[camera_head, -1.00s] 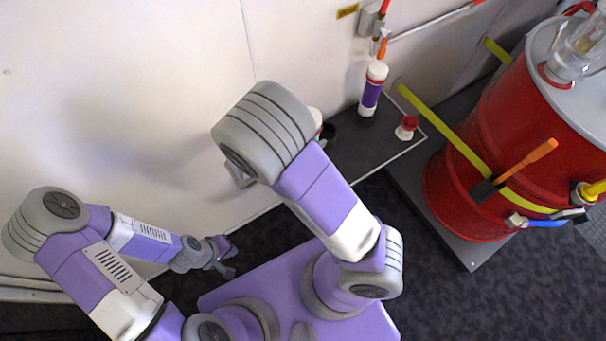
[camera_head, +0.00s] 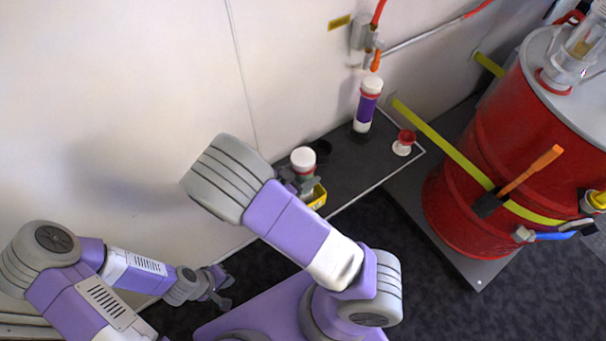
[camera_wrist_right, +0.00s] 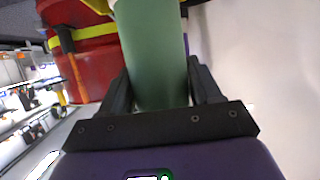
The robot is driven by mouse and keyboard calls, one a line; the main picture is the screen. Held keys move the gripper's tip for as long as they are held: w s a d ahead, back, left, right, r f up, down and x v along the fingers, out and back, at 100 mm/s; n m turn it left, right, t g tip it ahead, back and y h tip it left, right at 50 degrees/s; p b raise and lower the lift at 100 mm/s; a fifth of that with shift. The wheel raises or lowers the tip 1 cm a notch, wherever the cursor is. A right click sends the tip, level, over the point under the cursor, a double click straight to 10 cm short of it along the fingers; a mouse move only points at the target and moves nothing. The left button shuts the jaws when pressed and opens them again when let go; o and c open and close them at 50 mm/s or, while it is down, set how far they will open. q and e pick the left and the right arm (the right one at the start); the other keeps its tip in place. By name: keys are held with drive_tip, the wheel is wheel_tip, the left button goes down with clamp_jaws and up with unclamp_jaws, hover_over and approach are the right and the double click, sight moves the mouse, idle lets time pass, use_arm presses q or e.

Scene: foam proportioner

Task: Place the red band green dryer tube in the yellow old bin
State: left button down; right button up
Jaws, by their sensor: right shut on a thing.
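The green dryer tube (camera_wrist_right: 152,55) is between the fingers of my right gripper (camera_wrist_right: 160,85), which is shut on it. The yellow bin (camera_head: 318,197) shows just below and beside the tube, partly hidden by my right arm. Whether the tube is inside or above the bin cannot be told. My left gripper (camera_head: 222,287) is open and empty at lower left, well away from both.
A purple tube with a white cap (camera_head: 367,108) stands on the dark shelf (camera_head: 350,165) by the wall. A small red-and-white cup (camera_head: 403,143) and a black round holder (camera_head: 321,148) are nearby. A large red drum (camera_head: 480,170) with yellow straps stands at right.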

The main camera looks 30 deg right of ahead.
drive_tip(key=shift+f, duration=0.15)
drive_tip(key=o, duration=1.4)
drive_tip(key=shift+c, duration=0.2)
drive_tip(key=shift+r, duration=0.2)
drive_tip(key=p+v, duration=0.4)
drive_tip(key=v, duration=0.8)
